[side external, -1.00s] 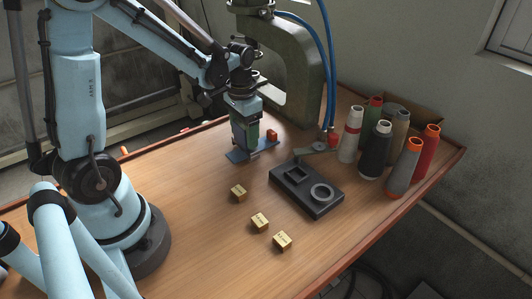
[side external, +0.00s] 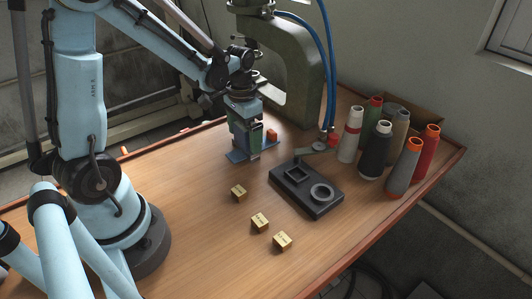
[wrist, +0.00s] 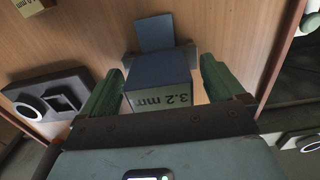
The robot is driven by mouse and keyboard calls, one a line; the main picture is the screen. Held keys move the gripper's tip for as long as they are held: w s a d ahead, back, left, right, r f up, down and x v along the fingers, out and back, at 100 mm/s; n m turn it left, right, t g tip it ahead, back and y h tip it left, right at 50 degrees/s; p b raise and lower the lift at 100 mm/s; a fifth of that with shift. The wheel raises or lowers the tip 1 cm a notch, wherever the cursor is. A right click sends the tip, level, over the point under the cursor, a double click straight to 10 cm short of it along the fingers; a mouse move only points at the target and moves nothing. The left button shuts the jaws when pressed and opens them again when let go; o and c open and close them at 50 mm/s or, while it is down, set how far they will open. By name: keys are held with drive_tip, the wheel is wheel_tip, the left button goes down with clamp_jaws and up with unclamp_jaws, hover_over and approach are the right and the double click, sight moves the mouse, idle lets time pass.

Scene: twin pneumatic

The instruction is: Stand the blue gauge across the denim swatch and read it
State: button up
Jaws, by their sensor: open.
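The blue gauge (wrist: 160,72) is a block with a pale face marked "3.2 mm". In the wrist view it stands between the green fingers of my gripper (wrist: 163,66). The gripper is open, with a visible gap on the gauge's right side. The denim swatch (wrist: 154,32) is a flat blue piece that shows beyond the gauge. In the side view the swatch (side external: 237,156) lies on the table under my gripper (side external: 247,150). The fingers hide most of the gauge there, and its contact with the swatch is hidden.
A dark tray (side external: 329,202) with a square and a round holder lies to the right. Several small tan blocks (side external: 260,222) lie in front. Thread cones (side external: 376,150) stand at the right. A green press frame (side external: 300,80) rises behind; an orange block (side external: 271,135) sits near the gripper.

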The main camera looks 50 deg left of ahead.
drive_tip(key=shift+r, duration=0.15)
wheel_tip(320, 180, up, 12)
drive_tip(key=shift+f, duration=0.1)
drive_tip(key=shift+s+d, duration=0.15)
drive_tip(key=shift+d, duration=0.15)
drive_tip(key=s+d+f+t, duration=0.1)
drive_tip(key=s+d+t, duration=0.3)
drive_tip(key=d+t, duration=0.3)
drive_tip(key=shift+s+d+f, duration=0.25)
drive_tip(key=shift+d, duration=0.9)
drive_tip(key=shift+o, duration=0.4)
